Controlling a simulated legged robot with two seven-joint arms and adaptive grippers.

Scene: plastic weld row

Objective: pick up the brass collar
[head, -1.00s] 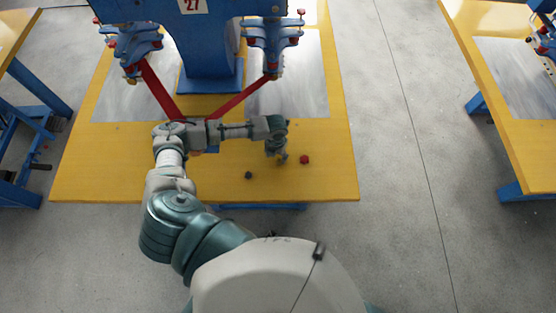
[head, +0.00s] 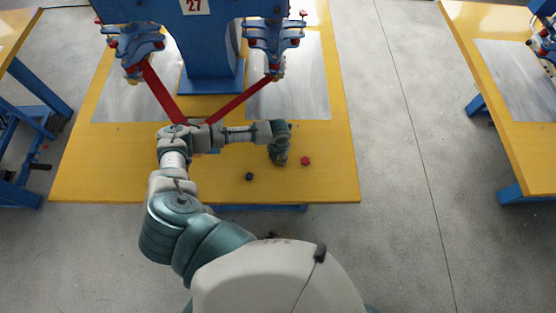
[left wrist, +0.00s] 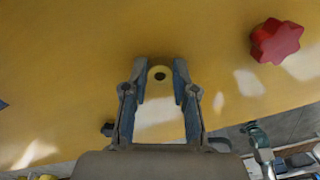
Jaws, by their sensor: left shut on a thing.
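The brass collar (left wrist: 159,74) shows in the left wrist view as a small yellow ring with a dark hole, between my left fingertips. Its colour is close to the yellow tabletop. My left gripper (left wrist: 160,78) is shut on it, with one finger on each side. In the head view my left gripper (head: 279,159) points down at the front right part of the table, and it hides the collar there. My right gripper is not in view.
A red star-shaped knob (head: 305,161) lies just right of my left gripper; the left wrist view shows it too (left wrist: 275,41). A small dark knob (head: 249,176) lies to the left, near the table's front edge. The blue machine (head: 212,45) with red bars stands behind.

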